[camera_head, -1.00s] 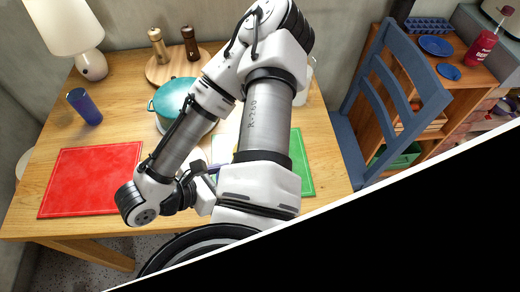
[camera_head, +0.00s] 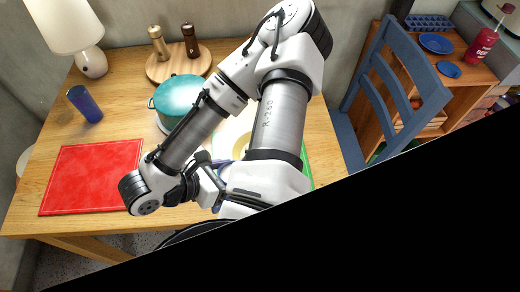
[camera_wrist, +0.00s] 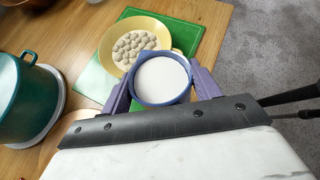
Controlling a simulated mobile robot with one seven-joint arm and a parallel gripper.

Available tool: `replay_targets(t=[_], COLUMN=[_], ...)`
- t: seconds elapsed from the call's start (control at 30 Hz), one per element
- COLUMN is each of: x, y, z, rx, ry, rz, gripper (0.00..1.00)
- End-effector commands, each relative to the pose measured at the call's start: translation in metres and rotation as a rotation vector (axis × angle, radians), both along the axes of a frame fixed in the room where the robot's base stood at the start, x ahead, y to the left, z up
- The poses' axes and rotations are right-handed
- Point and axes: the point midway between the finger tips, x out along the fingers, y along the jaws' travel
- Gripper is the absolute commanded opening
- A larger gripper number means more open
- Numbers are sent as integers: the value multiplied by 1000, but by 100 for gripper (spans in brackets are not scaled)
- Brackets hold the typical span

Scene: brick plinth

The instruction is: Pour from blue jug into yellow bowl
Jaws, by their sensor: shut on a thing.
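My gripper (camera_wrist: 161,80) is shut on the blue jug (camera_wrist: 136,91), with one purple finger on each side of it. In the wrist view I look onto the jug's round mouth, which shows a smooth white content. The yellow bowl (camera_wrist: 172,27) lies just beyond the jug, which overlaps its near rim in the picture. The bowl holds several pale round pieces. In the head view, my arm hides most of the bowl (camera_head: 240,147) and the jug cannot be made out clearly.
A green board (camera_wrist: 208,40) lies around the bowl. A teal pot (camera_head: 178,97) stands left of my arm. Farther left are a red board (camera_head: 90,175), a dark blue cup (camera_head: 86,104) and a lamp (camera_head: 88,60). Two mills stand on a round wooden board (camera_head: 160,70) at the back.

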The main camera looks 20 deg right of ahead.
Motion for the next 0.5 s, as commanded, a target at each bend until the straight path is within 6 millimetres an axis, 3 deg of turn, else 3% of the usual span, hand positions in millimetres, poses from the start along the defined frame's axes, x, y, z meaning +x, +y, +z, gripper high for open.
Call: replay_targets(t=[0.5], x=[3], y=[-3], z=[1], rx=[27], ry=[19], rz=[-1], gripper=[1])
